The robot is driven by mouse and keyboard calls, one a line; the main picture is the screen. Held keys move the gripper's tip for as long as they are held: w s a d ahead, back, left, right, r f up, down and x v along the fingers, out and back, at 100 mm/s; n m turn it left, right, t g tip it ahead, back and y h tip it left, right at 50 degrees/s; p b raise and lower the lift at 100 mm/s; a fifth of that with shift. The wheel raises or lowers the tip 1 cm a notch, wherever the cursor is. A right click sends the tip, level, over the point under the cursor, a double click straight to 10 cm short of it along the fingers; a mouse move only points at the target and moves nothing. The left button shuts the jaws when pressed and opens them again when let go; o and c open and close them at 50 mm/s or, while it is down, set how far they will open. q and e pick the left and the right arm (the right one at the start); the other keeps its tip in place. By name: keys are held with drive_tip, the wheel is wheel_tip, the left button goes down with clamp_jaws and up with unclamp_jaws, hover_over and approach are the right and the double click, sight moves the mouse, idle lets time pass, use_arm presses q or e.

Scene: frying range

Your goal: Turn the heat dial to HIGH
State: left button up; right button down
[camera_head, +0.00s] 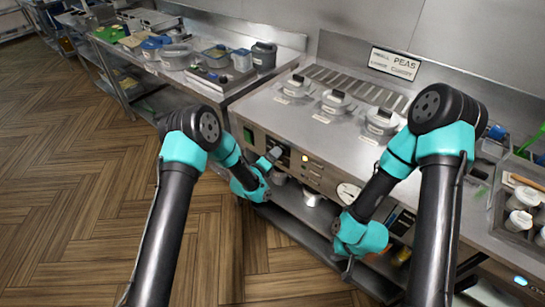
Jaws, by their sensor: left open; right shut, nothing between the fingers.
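The heat dial seems to be at the dark panel (284,149) on the steel front of the frying range (322,178). Its markings and setting are too small to read. My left gripper (271,158) is open at the range front, right by this panel, and partly covers it. I cannot tell whether its fingers touch the dial. My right gripper (348,268) is shut and empty, low in front of the range and well right of the panel.
A lit yellow lamp (305,158), a green switch (248,136) and a round white gauge (348,193) sit on the range front. Lidded pots (338,100) stand on top. A metal pot (312,196) is on the shelf below. Open floor lies in front, left.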

use_arm(q)
drive_tip(key=shift+s, duration=0.1)
drive_tip(key=v, duration=1.7)
drive_tip(key=shift+a, duration=0.15)
drive_tip(key=shift+s+f, duration=0.1)
drive_tip(key=s+a+f+n+g+y, duration=0.5)
drive_tip(key=s+a+f+n+g, duration=0.25)
drive_tip(key=n, duration=0.95)
drive_tip(key=s+a+f+n+g+y, duration=0.1)
drive_tip(key=s+a+n+g, duration=0.2)
drive_tip(key=s+n, duration=0.4)
drive_tip(key=s+a+f+n+g+y, duration=0.1)
drive_tip(key=s+a+n+g, duration=0.1)
drive_tip(key=s+n, duration=0.6)
drive_tip(key=shift+a+n+g, duration=0.4)
drive_tip(key=shift+g, duration=0.15)
